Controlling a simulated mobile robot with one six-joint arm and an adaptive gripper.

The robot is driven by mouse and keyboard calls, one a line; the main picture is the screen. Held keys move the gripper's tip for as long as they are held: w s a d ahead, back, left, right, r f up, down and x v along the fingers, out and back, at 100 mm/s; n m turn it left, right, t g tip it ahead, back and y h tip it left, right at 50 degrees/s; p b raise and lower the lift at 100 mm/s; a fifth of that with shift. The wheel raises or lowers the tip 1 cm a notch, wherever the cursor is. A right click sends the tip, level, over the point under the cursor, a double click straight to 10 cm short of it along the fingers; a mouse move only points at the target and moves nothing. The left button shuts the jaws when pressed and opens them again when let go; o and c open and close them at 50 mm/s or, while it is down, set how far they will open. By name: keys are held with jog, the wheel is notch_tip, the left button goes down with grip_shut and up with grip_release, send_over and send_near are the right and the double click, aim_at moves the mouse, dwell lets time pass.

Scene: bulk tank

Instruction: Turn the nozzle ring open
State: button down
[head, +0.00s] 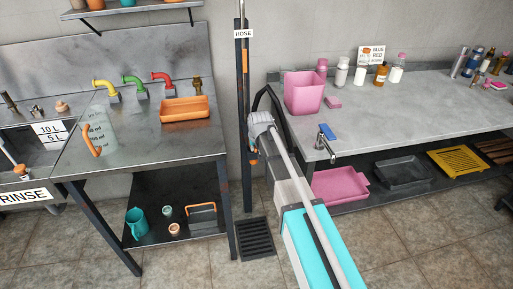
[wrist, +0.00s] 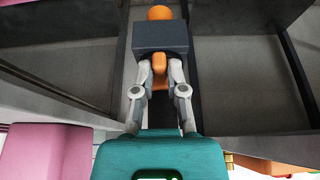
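The hose nozzle hangs on the dark post under the HOSE sign (head: 243,33). In the head view its orange part (head: 253,158) shows just below my gripper (head: 254,137), at the post's left side of my arm. In the wrist view an orange piece (wrist: 159,66) lies between the two grey fingertips of my gripper (wrist: 160,72). The fingers are drawn in close on both sides of it; whether they press on it is unclear. A dark grey block (wrist: 160,38) and an orange rounded end (wrist: 159,12) are beyond it. Which orange part is the ring is hard to tell.
A metal sink bench with an orange tray (head: 187,108) stands left of the post. A grey counter (head: 420,97) with a pink bin (head: 304,92) and bottles stands right. A black floor drain (head: 256,238) lies below. My arm comes in from the lower right.

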jog(key=shift+w+d+n+y, duration=0.1)
jog(key=shift+d+n+y, duration=0.15)
jog(key=shift+n, duration=0.35)
dwell(0.7)
jog(key=n, duration=0.2)
jog(key=w+d+n+g+y, duration=0.1)
jog(key=n, duration=0.1)
jog(key=d+n+y, duration=0.1)
jog(key=n, duration=0.2)
jog(key=shift+w+g, duration=0.35)
jog(key=shift+g, duration=0.05)
dwell(1.0)
jog(key=c, duration=0.7)
grip_release()
